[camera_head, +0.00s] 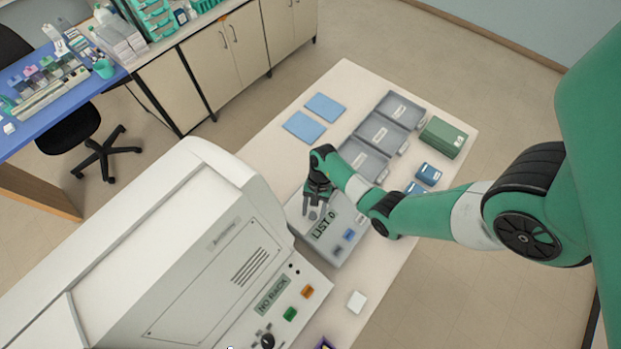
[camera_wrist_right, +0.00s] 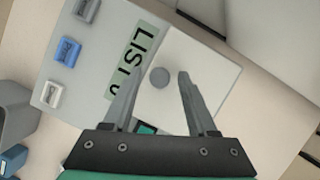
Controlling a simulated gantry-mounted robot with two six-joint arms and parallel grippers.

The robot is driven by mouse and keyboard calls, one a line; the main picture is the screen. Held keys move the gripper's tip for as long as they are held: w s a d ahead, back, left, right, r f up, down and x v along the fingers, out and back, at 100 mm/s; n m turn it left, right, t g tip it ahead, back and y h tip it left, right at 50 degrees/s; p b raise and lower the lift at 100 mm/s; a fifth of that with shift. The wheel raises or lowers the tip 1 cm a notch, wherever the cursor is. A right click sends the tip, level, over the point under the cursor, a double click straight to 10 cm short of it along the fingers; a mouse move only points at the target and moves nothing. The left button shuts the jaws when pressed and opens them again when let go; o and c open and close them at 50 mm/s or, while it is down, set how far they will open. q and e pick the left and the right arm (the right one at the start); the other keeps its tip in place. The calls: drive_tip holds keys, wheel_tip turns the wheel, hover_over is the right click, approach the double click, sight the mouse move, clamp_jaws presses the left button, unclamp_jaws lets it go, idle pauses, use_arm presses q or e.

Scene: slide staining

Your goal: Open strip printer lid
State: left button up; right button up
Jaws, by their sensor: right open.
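The strip printer (camera_head: 345,240) is a light grey box with a "LIST 0" display and small grey and blue buttons. It stands on the white table beside the large white machine. In the right wrist view the printer's top (camera_wrist_right: 205,62) shows a round grey knob (camera_wrist_right: 159,77). My right gripper (camera_head: 312,211) is over the printer's far left part. In the right wrist view its open fingers (camera_wrist_right: 160,80) stand on either side of the knob, apart from it as seen. I cannot tell the height of the fingertips above the top. My left gripper is out of view.
A large white machine (camera_head: 180,245) with a "NO RACK" display stands close on the left. Grey trays (camera_head: 391,108), a green box (camera_head: 443,137) and blue boxes (camera_head: 428,173) lie behind and right. Blue pads (camera_head: 304,126) lie farther back. A white block (camera_head: 356,301) sits near the front.

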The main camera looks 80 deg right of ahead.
drive_tip(key=shift+c, duration=0.3)
clamp_jaws()
idle(1.1)
